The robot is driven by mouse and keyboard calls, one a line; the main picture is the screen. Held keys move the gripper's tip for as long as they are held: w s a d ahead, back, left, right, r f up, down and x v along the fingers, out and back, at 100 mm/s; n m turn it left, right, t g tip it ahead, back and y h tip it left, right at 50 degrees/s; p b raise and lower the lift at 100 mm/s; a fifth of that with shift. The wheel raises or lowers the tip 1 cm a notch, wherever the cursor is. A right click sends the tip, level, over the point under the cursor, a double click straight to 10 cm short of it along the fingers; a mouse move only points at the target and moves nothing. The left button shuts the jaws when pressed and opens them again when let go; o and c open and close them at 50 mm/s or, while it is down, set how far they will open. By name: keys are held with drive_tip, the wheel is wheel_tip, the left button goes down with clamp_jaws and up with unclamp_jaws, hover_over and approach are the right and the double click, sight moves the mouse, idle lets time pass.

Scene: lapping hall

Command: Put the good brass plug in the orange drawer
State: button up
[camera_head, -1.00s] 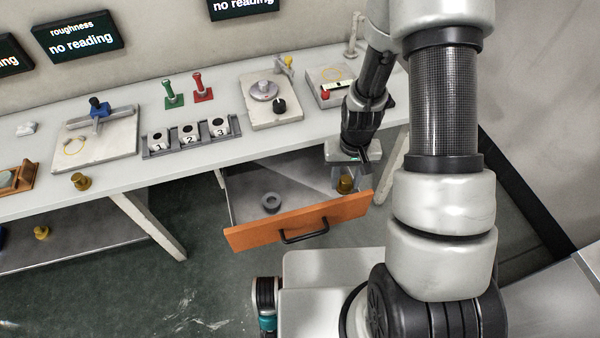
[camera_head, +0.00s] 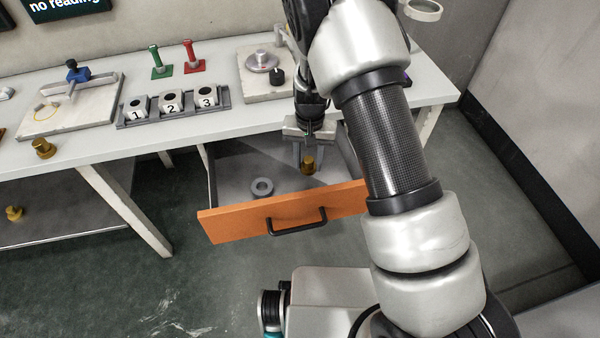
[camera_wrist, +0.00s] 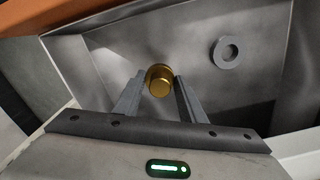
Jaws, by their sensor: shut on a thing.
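The orange drawer (camera_head: 235,226) stands pulled out under the bench and shows its grey inside. My gripper (camera_head: 308,166) points down over the right part of the open drawer. It is shut on a brass plug (camera_head: 308,162), which also shows between the fingers in the wrist view (camera_wrist: 159,80). Whether the plug touches the drawer floor I cannot tell. A second brass plug (camera_head: 43,148) stands on the bench near its front edge at the left. A third brass plug (camera_head: 14,213) is on the lower shelf at the far left.
A grey ring (camera_head: 262,187) lies in the drawer, left of my gripper; the wrist view shows it too (camera_wrist: 227,52). The bench (camera_head: 90,143) above carries a rack of numbered blocks (camera_head: 172,101), green and red gauges and a marble plate (camera_head: 72,108).

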sight(308, 181)
drive_tip(key=shift+f+b, duration=0.45)
drive_tip(key=shift+f, duration=2.4)
drive_tip(key=shift+f, duration=0.2)
drive_tip(key=o, duration=1.3)
drive_tip(key=shift+o, duration=0.2)
drive_tip(key=shift+r, duration=0.1)
